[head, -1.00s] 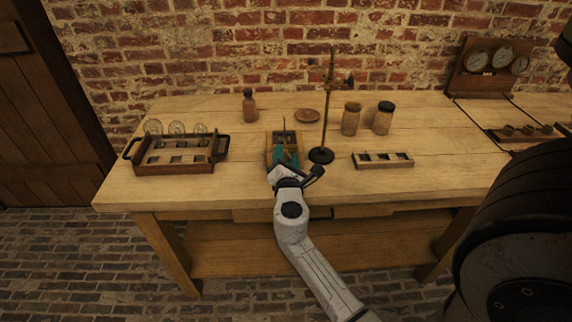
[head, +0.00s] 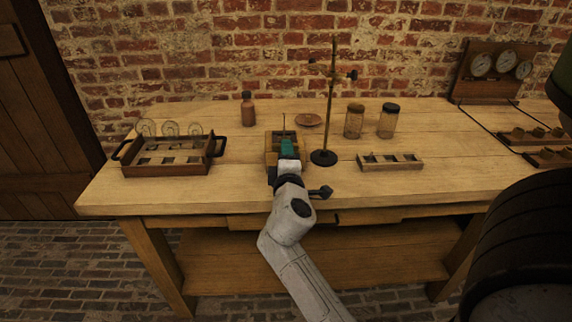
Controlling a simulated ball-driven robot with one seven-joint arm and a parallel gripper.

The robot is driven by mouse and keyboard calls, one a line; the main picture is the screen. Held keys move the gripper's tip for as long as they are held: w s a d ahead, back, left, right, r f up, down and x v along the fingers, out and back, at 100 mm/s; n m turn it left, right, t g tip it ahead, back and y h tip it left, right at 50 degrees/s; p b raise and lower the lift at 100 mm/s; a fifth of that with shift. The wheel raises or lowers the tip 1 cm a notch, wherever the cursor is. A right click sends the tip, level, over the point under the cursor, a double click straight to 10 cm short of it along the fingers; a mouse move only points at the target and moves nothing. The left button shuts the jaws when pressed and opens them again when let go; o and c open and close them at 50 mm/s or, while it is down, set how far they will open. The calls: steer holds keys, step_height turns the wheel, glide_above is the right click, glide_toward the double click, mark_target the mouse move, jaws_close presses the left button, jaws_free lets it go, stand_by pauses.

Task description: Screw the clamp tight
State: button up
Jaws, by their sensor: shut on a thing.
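The retort stand has a thin upright rod (head: 329,110) on a round dark base (head: 323,158), near the middle of the bench. A clamp with a dark knob (head: 350,75) sits high on the rod. My gripper (head: 288,148) is low over a small wooden box (head: 272,141), left of the stand's base and well below the clamp. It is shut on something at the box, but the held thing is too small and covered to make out. Teal shows at the gripper's end. A thin upright pin (head: 284,121) shows at the box's far side.
A handled tray (head: 163,168) with glass globes stands left. A brown bottle (head: 247,108) and dish (head: 309,120) are behind. Two lidded jars (head: 354,122) (head: 387,123) and a slotted wooden rack (head: 390,162) stand right of the rod. The bench front (head: 410,192) is clear.

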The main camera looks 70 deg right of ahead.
steer(key=m+b, duration=0.2)
steer(key=m, duration=0.1)
steer(key=m+b, duration=0.1)
steer(key=shift+f+m+b, duration=0.3)
steer(key=shift+b, duration=0.05)
steer(key=m+b, duration=0.4)
steer(key=shift+m, duration=0.3)
steer(key=m+b, duration=0.3)
steer(key=m, duration=0.1)
steer(key=shift+m+b, duration=0.3)
steer(key=m+b, duration=0.3)
steer(key=m, duration=0.1)
steer(key=shift+f+b, duration=0.1)
steer(key=shift+b, duration=0.2)
steer(key=m+b, duration=0.4)
steer(key=m, duration=0.1)
steer(key=shift+m, duration=0.4)
steer(key=m+b, duration=0.3)
steer(key=m, duration=0.1)
steer(key=shift+w+m+b, duration=0.1)
steer(key=shift+m+b, duration=0.2)
steer(key=m+b, duration=0.3)
steer(key=m, duration=0.1)
steer(key=shift+r+m+b, duration=0.15)
steer(key=shift+m+b, duration=0.35)
steer(key=shift+m, duration=0.7)
steer(key=shift+r+m+b, duration=0.1)
steer(key=shift+m+b, duration=0.4)
steer(key=shift+m, duration=0.7)
